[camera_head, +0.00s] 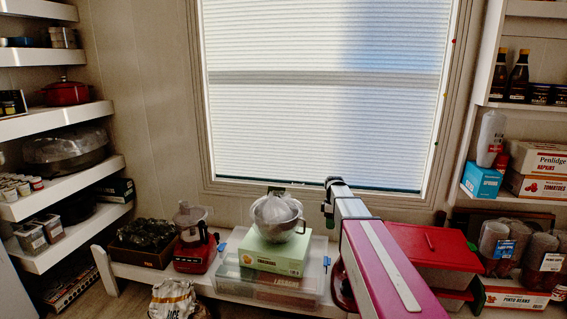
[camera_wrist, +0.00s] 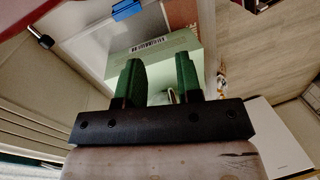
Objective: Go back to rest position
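My gripper (camera_wrist: 159,78) shows in the wrist view as two green fingers standing apart, with a clear gap between them. A small pale, partly hidden shape lies low in the gap; I cannot tell what it is or whether it touches a finger. Beyond the fingers is a pale green box (camera_wrist: 165,50) with a barcode. In the head view my arm reaches from the lower right towards the window, its far end right of a metal bowl (camera_head: 276,228) with whitish contents on the green box (camera_head: 275,255). The fingers are not clear there.
The box stands on a clear plastic tub (camera_head: 308,287) on a white bench. A red appliance (camera_head: 194,250) and a dark crate (camera_head: 141,253) stand left. A red-lidded bin (camera_head: 432,247) is close right of my arm. Stocked shelves line both sides.

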